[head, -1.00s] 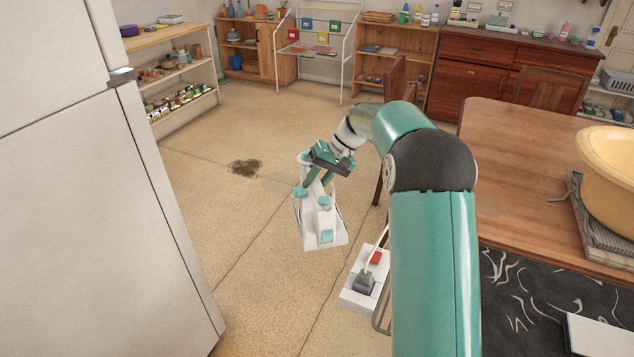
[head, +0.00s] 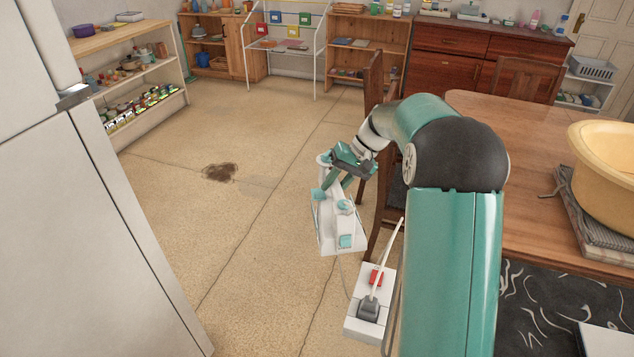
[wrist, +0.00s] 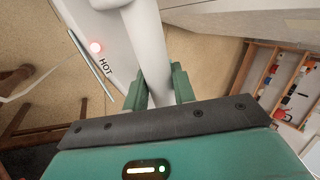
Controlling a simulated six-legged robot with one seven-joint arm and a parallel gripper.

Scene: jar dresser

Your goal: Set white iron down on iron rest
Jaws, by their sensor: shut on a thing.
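The white iron (head: 328,232) with teal parts hangs in the air over the floor, left of the table, in the head view. My gripper (head: 346,182) is shut on its handle. A pale cord hangs below the iron. I cannot clearly make out the rest.
A white socket block (head: 354,325) with a plug and red switch is below and right of the iron. The wooden table (head: 520,190) with a yellow basin (head: 610,165) is right. A chair (head: 372,80) stands behind the iron.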

